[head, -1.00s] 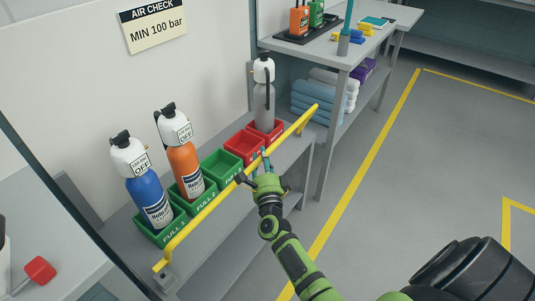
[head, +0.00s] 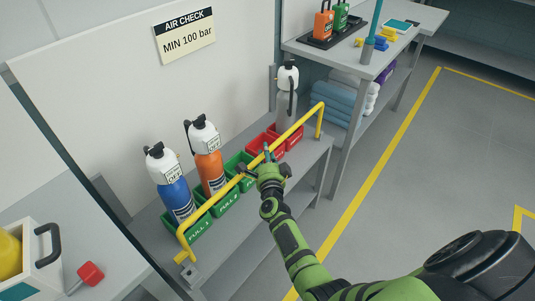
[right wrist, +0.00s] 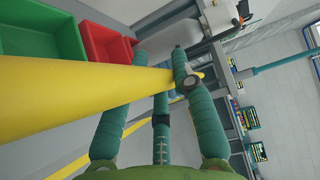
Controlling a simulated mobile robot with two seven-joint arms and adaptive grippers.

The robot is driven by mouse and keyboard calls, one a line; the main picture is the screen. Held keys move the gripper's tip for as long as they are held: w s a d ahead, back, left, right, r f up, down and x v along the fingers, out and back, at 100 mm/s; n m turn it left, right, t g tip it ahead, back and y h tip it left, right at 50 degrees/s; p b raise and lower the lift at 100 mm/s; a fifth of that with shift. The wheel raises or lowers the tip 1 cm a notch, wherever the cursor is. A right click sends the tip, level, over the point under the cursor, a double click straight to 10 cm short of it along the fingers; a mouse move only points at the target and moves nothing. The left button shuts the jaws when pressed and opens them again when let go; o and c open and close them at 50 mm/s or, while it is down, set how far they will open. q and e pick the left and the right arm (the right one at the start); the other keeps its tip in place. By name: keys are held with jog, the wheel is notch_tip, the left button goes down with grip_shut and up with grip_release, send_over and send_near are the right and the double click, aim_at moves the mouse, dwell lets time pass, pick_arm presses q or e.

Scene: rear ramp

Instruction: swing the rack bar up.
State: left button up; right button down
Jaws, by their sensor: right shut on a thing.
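The yellow rack bar (head: 299,122) runs slantwise along the front of the rack (head: 313,155), with its ends bent down to the rack. It stands raised above the front edge, passing in front of the cylinders. My right gripper (head: 262,158) is shut on the bar near its middle. In the right wrist view the bar (right wrist: 70,92) passes between the teal fingers of the gripper (right wrist: 165,75). My left gripper is not in view.
Blue (head: 172,190) and orange (head: 210,168) cylinders stand in green bins behind the bar; a grey cylinder (head: 287,105) stands by the red bins (head: 262,142). A shelf table (head: 345,58) stands beyond. The floor (head: 400,180) at right is clear.

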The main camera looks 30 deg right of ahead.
jog(key=shift+w+r, duration=0.15)
jog(key=shift+r, duration=0.05)
jog(key=c, duration=1)
grip_release()
jog(key=shift+f, duration=0.1)
jog(key=v, duration=0.8)
jog(key=shift+a+f, duration=0.1)
jog(key=shift+a, duration=0.05)
